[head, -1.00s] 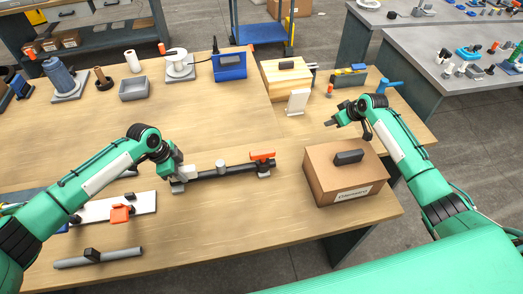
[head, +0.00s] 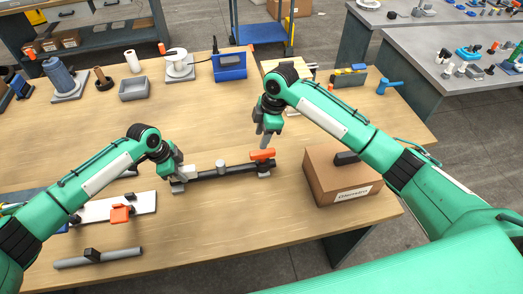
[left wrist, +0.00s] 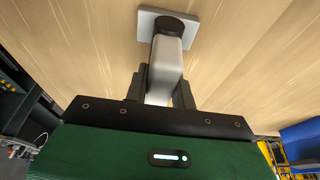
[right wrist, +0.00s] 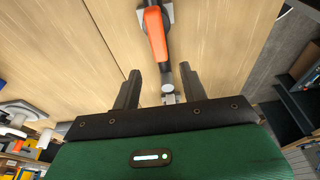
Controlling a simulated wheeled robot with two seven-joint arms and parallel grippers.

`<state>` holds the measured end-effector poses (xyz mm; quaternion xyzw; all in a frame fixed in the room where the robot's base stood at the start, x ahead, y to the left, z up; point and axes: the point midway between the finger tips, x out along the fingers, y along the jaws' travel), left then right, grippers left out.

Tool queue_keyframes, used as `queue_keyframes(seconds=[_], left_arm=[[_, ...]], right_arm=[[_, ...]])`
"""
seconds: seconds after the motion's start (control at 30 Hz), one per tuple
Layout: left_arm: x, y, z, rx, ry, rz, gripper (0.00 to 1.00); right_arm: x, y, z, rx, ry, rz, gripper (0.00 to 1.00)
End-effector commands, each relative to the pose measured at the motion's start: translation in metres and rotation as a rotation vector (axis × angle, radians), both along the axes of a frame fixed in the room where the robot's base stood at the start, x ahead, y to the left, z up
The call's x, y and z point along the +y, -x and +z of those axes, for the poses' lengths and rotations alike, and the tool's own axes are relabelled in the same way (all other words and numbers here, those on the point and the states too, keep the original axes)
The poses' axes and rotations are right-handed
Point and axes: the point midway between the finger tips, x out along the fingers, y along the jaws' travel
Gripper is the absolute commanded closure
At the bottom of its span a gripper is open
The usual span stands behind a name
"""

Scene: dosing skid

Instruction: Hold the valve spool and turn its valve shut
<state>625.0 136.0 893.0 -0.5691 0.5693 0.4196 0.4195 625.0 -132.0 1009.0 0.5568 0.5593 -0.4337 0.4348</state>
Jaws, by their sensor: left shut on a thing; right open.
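My right gripper (head: 265,145) is open just above the handle. In the right wrist view the handle (right wrist: 155,33) lies beyond the open fingers (right wrist: 159,84), apart from them.
A labelled brown box (head: 345,180) stands close to the right of the valve. A white plate (head: 90,209) with an orange part and a grey pipe (head: 110,256) lie at the front left. A grey tray (head: 134,89) stands further back.

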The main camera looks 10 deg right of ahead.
Motion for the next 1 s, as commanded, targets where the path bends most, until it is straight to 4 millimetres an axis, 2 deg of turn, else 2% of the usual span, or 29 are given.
queue_keyframes(seconds=[0.7, 1.0], left_arm=[[0.000, 0.000, 0.000, 0.000, -0.001, 0.001, 0.95], [0.000, 0.000, 0.000, 0.000, -0.001, 0.001, 0.95]], right_arm=[[0.000, 0.000, -0.071, 0.002, -0.002, -0.005, 0.56], [0.000, 0.000, -0.088, 0.000, -0.001, -0.003, 0.56]])
